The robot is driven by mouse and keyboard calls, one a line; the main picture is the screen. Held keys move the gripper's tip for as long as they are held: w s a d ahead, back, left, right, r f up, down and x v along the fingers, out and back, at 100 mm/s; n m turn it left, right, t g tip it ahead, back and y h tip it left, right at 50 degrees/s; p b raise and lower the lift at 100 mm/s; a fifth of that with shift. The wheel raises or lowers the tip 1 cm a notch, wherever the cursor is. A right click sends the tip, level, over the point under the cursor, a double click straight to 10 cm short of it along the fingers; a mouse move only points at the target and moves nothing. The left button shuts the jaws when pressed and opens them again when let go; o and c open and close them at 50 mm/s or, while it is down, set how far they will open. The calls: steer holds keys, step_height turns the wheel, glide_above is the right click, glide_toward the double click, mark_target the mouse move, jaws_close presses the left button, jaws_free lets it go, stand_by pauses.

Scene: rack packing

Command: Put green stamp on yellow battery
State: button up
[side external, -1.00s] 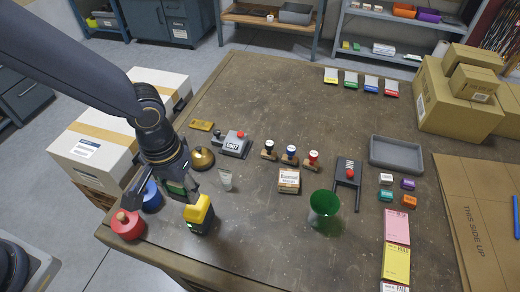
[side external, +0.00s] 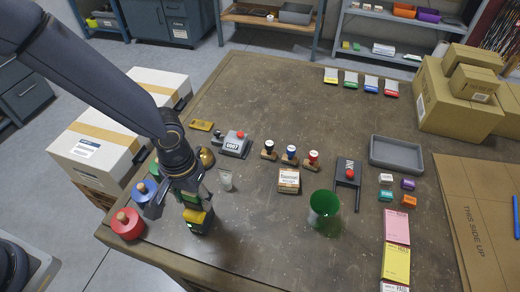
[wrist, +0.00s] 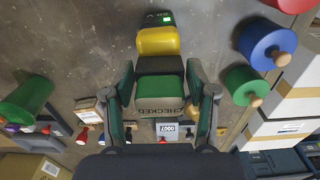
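My gripper (side external: 186,200) is shut on the green stamp, a green block marked "CHECKED" that shows between my fingers in the wrist view (wrist: 159,92). The yellow battery (side external: 197,216) has a yellow top and a dark body and stands near the table's front left edge. In the wrist view its yellow part (wrist: 158,42) lies just beyond the stamp. The stamp is right over or at the battery's top; I cannot tell whether they touch. My gripper hides part of the battery in the side view.
Red (side external: 127,224) and blue (side external: 146,193) cylinders with wooden knobs stand close left of my gripper. A brass bell (side external: 206,157) is behind it and a small pale tube (side external: 226,180) to its right. A green translucent cup (side external: 323,210) stands farther right. The front middle table is clear.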

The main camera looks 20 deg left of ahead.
steer(key=shift+o, duration=0.9)
steer(key=shift+r, duration=0.1)
steer(key=shift+r, duration=0.4)
step_height(320, 180, up, 11)
steer(key=shift+f, duration=0.1)
steer(key=s+a+r+t, duration=0.2)
steer(key=a+r+t, duration=0.1)
steer(key=a+r, duration=0.9)
steer(key=s+a+r+t, duration=0.2)
steer(key=s+a, duration=0.5)
steer(key=a, duration=0.2)
steer(key=shift+a+t, duration=0.25)
steer(key=shift+t, duration=0.05)
